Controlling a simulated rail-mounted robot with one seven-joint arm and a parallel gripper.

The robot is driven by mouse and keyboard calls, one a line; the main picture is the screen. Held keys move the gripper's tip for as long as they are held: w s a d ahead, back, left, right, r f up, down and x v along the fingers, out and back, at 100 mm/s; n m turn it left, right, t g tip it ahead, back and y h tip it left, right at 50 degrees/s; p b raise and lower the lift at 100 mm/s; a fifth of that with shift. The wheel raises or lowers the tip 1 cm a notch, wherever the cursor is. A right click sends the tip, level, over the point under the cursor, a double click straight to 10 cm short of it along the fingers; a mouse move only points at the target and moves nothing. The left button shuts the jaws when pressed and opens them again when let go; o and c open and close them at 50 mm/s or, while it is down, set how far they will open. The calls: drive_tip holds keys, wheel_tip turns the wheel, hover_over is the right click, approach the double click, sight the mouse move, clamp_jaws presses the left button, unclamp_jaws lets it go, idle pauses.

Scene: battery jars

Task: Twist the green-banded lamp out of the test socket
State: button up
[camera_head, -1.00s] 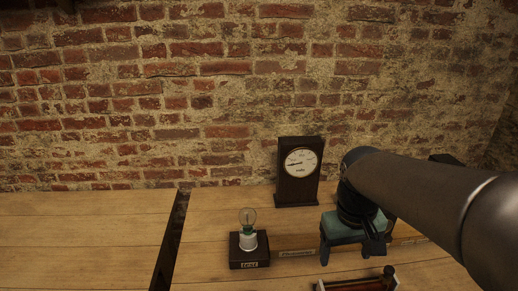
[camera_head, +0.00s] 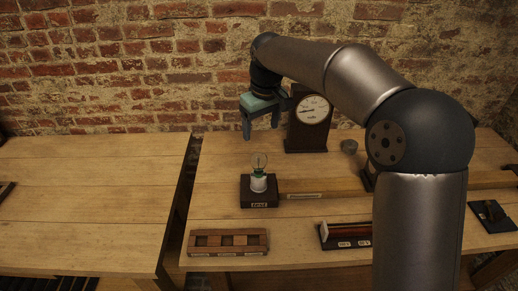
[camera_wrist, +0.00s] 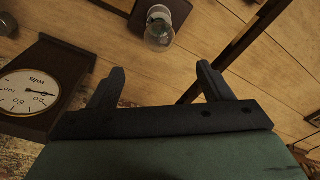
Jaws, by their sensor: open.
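The lamp (camera_head: 259,161) is a clear glass bulb with a green band at its foot. It stands upright in the white test socket (camera_head: 258,184) on a dark, labelled base block (camera_head: 259,200) on the bench. My gripper (camera_head: 261,132) is open and empty, pointing down, and appears above and behind the lamp, apart from it. In the wrist view the lamp (camera_wrist: 159,26) is seen from above, beyond the gap between my open fingers (camera_wrist: 160,68). The green band cannot be made out clearly there.
A dark wooden meter with a white dial (camera_head: 312,109) stands close to the right of my gripper. A wooden compartment tray (camera_head: 228,253) and a dark rack (camera_head: 345,246) lie in front. A dark gap (camera_head: 178,215) splits the bench on the left. The left bench is mostly clear.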

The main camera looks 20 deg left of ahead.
sight(259, 153)
drive_tip(key=f, duration=0.7)
drive_tip(key=a+f, duration=0.1)
drive_tip(key=f, duration=0.2)
drive_tip(key=shift+w+f+p, duration=0.35)
drive_tip(key=shift+w+p, duration=0.05)
drive_tip(key=shift+c, duration=0.3)
drive_tip(key=c, duration=1.1)
drive_tip(key=n+p, duration=0.2)
drive_tip(key=n, duration=0.2)
drive_tip(key=shift+r, duration=0.15)
drive_tip(key=shift+n+g+p, duration=0.3)
drive_tip(key=shift+n+p, duration=0.3)
drive_tip(key=shift+n, duration=0.6)
